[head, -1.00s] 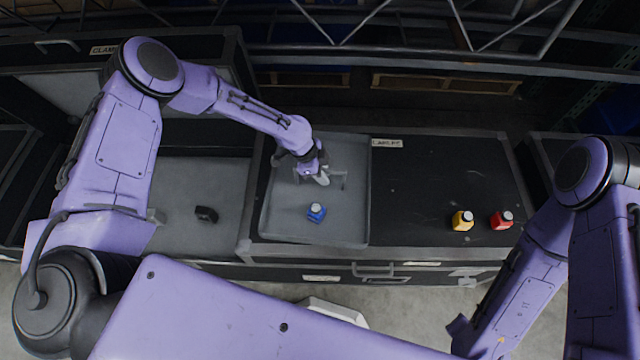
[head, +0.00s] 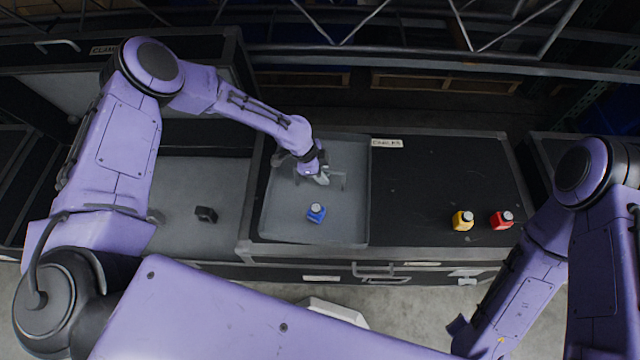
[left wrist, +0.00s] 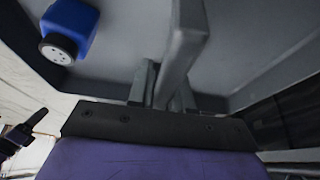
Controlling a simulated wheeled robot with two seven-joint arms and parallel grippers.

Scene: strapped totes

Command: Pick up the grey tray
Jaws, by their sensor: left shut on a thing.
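The grey tray (head: 345,225) lies on the left part of the black case top, with a bail-like grey handle (head: 343,181) standing at its middle. My left gripper (head: 322,177) is at this handle and shut on it. In the left wrist view the handle bar (left wrist: 186,45) runs between the fingers (left wrist: 162,88).
The case top (head: 430,180) between tray and bottles is clear. A small black object (head: 206,214) lies on the lower grey surface at left.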

